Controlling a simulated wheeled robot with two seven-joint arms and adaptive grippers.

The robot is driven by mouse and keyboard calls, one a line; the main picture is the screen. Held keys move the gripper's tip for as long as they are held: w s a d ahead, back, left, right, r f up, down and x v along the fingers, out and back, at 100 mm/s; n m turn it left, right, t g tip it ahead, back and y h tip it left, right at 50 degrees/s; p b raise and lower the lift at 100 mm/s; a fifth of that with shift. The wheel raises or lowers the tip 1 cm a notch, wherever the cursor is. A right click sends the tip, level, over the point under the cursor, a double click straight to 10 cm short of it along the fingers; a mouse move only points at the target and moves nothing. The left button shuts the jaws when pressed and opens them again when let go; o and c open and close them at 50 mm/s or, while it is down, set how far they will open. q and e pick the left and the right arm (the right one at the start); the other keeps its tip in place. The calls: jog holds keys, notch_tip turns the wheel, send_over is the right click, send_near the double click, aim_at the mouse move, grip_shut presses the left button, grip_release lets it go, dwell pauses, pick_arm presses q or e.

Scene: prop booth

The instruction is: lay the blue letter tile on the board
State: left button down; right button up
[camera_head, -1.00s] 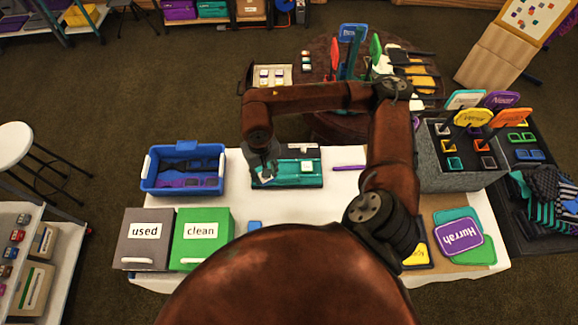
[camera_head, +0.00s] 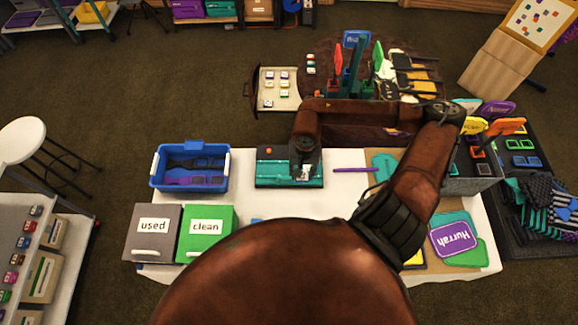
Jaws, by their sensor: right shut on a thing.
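The board (camera_head: 268,181) is a dark and teal rectangle on the white table, near its back edge. My right gripper (camera_head: 304,174) points down over the board's right end. It is shut on a small pale letter tile (camera_head: 304,176), mostly hidden by the fingers. I cannot make out its letter or colour, nor whether it touches the board. A small blue piece (camera_head: 256,221) shows on the table just above my body, which hides part of it. My left gripper is not in view.
A blue bin (camera_head: 190,181) stands left of the board. Boxes labelled "used" (camera_head: 153,226) and "clean" (camera_head: 206,226) stand at front left. A purple stick (camera_head: 354,170) lies right of the board. An open drawer behind holds several tiles (camera_head: 269,88).

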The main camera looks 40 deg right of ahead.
jog(key=w+f, duration=0.2)
jog(key=w, duration=0.1)
jog(key=w+d+f, duration=0.1)
jog(key=w+f, duration=0.2)
jog(key=w+d+f+p, duration=0.1)
jog(key=w+f, duration=0.1)
jog(key=w, duration=0.1)
jog(key=shift+w+d+f, duration=0.15)
jog(key=shift+w+f, duration=0.45)
jog(key=shift+f, duration=0.1)
jog(key=shift+d+f, duration=0.1)
jog(key=shift+f, duration=1.45)
jog(key=shift+f, duration=0.15)
jog(key=o, duration=1)
